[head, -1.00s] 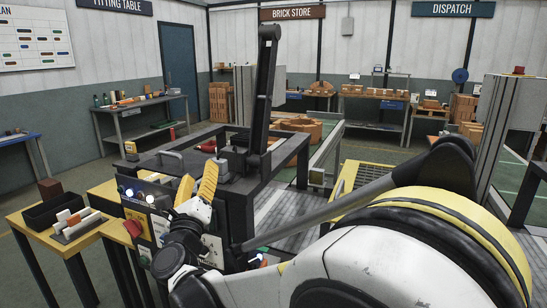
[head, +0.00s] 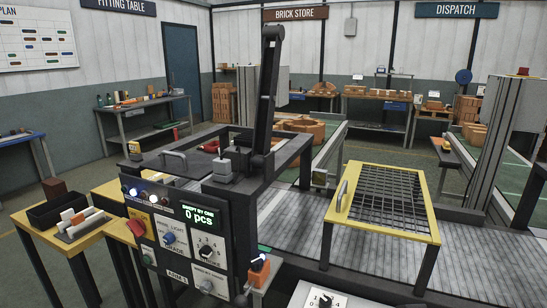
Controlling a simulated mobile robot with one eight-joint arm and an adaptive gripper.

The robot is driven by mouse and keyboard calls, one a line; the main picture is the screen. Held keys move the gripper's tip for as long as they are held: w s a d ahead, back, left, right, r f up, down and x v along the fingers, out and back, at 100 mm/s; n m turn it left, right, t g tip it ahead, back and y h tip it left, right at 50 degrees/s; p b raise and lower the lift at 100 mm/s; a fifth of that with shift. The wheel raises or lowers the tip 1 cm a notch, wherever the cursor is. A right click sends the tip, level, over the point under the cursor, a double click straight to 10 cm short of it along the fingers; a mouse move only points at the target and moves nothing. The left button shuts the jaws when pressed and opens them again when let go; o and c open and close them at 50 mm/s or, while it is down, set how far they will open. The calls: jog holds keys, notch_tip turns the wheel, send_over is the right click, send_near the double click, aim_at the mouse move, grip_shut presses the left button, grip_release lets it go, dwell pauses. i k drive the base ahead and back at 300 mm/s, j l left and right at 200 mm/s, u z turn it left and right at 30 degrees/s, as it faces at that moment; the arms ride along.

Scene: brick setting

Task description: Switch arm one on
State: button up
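The grey control panel (head: 190,228) stands in the lower left middle of the head view. Its green display (head: 199,215) reads "0 pcs". A label that seems to read "ARM 1" (head: 178,276) is low on the panel, with a grey knob (head: 207,285) to its right. A blue knob (head: 168,239) and a black rotary knob (head: 206,252) sit above. I cannot tell which control switches arm one. A black arm (head: 268,90) stands upright on the dark frame behind. My gripper is not in view.
A yellow-framed mesh table (head: 388,203) stands over the grey slatted conveyor (head: 320,235) on the right. A small yellow table (head: 98,237) with a black bin (head: 58,210) is at left. Another numbered dial (head: 325,300) shows at the bottom edge.

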aim_at(137, 227)
jog(key=u, duration=1.4)
